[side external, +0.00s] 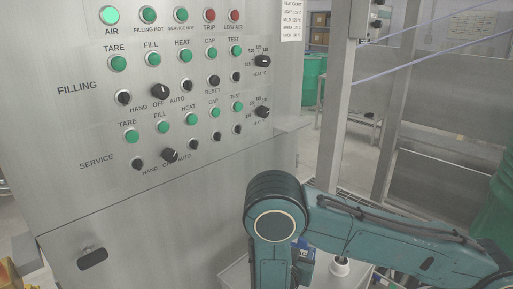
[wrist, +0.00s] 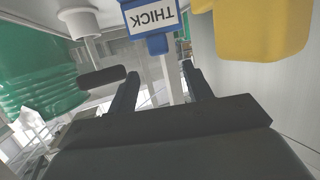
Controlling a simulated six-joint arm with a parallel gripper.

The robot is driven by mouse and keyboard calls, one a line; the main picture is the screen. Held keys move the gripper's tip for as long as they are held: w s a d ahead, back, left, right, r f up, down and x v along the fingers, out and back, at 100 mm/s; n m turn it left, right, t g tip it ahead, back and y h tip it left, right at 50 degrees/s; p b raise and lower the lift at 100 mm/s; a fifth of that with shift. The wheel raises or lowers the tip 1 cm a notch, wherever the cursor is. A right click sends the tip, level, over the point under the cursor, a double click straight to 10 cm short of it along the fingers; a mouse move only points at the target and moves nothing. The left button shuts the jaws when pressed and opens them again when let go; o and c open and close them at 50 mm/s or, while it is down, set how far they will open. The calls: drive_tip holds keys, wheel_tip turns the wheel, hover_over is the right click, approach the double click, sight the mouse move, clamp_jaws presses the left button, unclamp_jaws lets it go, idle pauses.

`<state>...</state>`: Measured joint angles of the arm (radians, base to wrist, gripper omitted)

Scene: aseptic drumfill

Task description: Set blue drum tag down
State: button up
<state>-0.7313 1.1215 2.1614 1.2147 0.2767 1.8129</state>
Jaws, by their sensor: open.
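The blue drum tag (wrist: 151,17) shows at the top of the wrist view, with a white face reading "THICK" upside down and a blue block at its end. My gripper (wrist: 160,70) is open, its two dark fingers well apart. The tag appears just beyond the fingertips, in line with the gap between them; no finger visibly touches it. What the tag rests on cannot be made out. In the side external view a small blue piece (side external: 304,252) shows behind my arm, perhaps the tag. My gripper is out of sight there.
A yellow block (wrist: 262,28) is close at the upper right of the wrist view. A green drum (wrist: 38,70) and a white cylindrical fitting (wrist: 80,22) are at left. A steel control panel (side external: 200,125) with buttons and knobs stands left of my arm; a white cup-like piece (side external: 340,265) is nearby.

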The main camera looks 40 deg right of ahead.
drive_tip(key=shift+v, duration=1.9)
drive_tip(key=shift+r, duration=0.1)
drive_tip(key=s+d+r+n+g+y, duration=0.2)
drive_tip(key=r+y, duration=0.2)
drive_tip(key=r, duration=0.4)
drive_tip(key=s+d+r+n+g+y, duration=0.25)
drive_tip(key=r+y, duration=0.25)
drive_tip(key=r, duration=0.3)
drive_tip(key=s+r+n+t+y, duration=0.4)
drive_tip(key=s+r+n, duration=0.5)
drive_tip(key=s+r, duration=0.2)
drive_tip(key=shift+s+a, duration=0.45)
drive_tip(key=shift+s, duration=0.2)
